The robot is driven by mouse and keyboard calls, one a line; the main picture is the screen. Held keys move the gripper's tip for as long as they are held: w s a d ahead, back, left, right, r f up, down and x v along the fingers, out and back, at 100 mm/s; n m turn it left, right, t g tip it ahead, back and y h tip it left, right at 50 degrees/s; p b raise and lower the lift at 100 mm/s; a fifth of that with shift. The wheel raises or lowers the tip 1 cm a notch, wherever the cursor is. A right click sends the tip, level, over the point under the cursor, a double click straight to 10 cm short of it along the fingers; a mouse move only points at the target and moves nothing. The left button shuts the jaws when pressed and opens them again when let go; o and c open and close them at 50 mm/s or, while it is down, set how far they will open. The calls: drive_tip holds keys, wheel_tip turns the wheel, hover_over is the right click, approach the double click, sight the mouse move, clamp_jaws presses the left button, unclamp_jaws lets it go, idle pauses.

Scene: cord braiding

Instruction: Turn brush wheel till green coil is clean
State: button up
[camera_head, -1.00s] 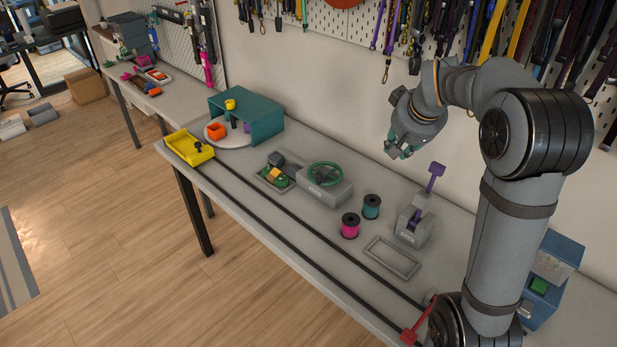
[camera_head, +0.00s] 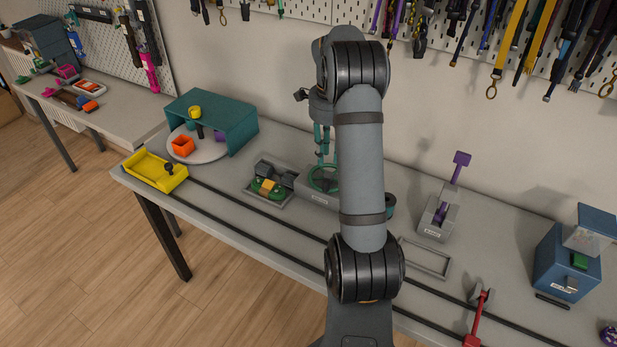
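The brush wheel (camera_head: 324,179) is a green handwheel on top of a grey box (camera_head: 309,193) in the middle of the table. My gripper (camera_head: 324,160) points down just above the wheel; whether it touches the wheel I cannot tell. Its teal fingers are partly hidden by my arm, and their opening is not clear. The green coil (camera_head: 265,188) lies in a small grey tray (camera_head: 279,206) left of the wheel. A yellow-orange block (camera_head: 268,185) sits at the coil. How clean the coil is cannot be made out.
A yellow tray (camera_head: 155,171) and a teal shelf (camera_head: 229,128) over a round plate stand to the left. A purple-handled lever (camera_head: 459,165) and a blue box (camera_head: 565,262) stand to the right. My arm hides most of the spools. Dark rails run along the table front.

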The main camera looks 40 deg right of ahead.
sight(326, 180)
drive_tip(key=shift+s+a+m, duration=0.15)
drive_tip(key=shift+s+m, duration=0.25)
drive_tip(key=shift+m, duration=0.5)
drive_tip(key=shift+s+m, duration=0.1)
drive_tip(key=shift+m, duration=0.4)
drive_tip(key=shift+a+f+m, duration=0.15)
drive_tip(key=shift+m, duration=0.15)
drive_tip(key=f+p, duration=0.1)
drive_tip(key=f, duration=0.9)
drive_tip(key=shift+w, duration=0.2)
drive_tip(key=shift+c, duration=1.1)
drive_tip(key=c, duration=0.4)
clamp_jaws()
